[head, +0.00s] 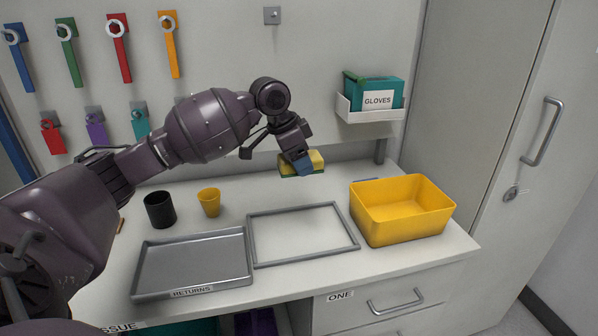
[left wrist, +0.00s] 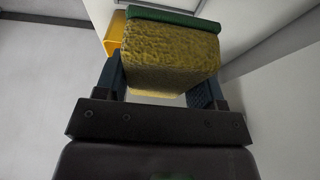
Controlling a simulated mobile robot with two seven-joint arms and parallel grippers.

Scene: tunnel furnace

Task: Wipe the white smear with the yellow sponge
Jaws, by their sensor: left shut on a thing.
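The yellow sponge (head: 316,158) has a green scouring layer and is held above the back of the counter. My left gripper (head: 303,165) is shut on it. In the left wrist view the sponge (left wrist: 170,55) sits between the two fingers of my left gripper (left wrist: 160,85), with its green layer at the far edge. I cannot make out a white smear on the pale counter; the area inside the grey frame (head: 250,240) looks plain white. My right gripper is not in view.
A yellow bin (head: 400,222) stands at the right of the counter (head: 430,256). A grey returns tray (head: 190,291) lies at the front left, with a black cup (head: 160,210) and a yellow cup (head: 209,202) behind it. A glove holder (head: 370,112) hangs on the wall.

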